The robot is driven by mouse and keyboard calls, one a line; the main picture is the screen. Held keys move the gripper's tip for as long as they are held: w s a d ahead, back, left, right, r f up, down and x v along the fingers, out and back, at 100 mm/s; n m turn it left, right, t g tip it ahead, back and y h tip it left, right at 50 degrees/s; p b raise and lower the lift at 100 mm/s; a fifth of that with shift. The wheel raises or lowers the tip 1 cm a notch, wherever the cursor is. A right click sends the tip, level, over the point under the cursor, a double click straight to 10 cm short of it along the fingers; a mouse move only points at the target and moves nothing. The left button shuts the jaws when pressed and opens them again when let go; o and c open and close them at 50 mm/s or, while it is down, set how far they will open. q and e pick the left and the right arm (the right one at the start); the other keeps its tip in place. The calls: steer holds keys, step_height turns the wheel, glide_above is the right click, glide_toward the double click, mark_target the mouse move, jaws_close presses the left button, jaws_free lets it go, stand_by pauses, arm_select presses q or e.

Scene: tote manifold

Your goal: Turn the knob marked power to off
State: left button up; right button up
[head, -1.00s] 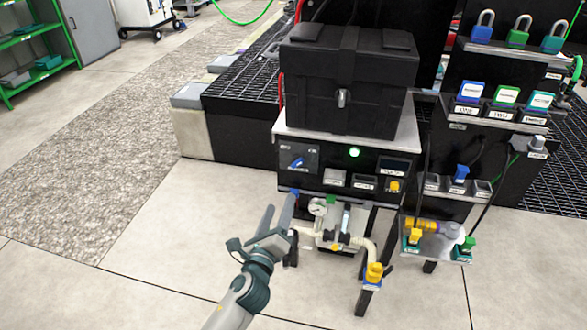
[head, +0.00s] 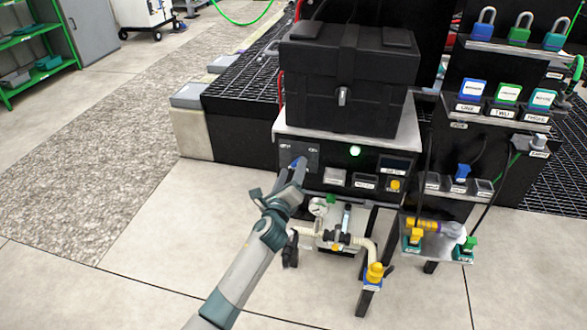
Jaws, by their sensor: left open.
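The blue knob (head: 294,164) sits on a dark plate (head: 312,152) at the left of the black control panel. Small white labels stand at the plate's upper corners, too small to read. My left gripper (head: 298,172) is open, with its fingertips at the knob and covering most of it. I cannot tell whether the fingers touch the knob. My right gripper is not in view.
A lit green lamp (head: 355,151), labelled switches and a yellow button (head: 395,185) are right of the knob. A black case (head: 350,85) stands above the panel. Pipes with a gauge (head: 318,206) and a yellow valve (head: 375,272) are below. Floor at left is clear.

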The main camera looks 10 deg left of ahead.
arm_select(q)
steer(key=shift+w, duration=1.05)
steer(key=shift+c, duration=0.6)
steer(key=c, duration=0.9)
steer(key=shift+c, duration=0.2)
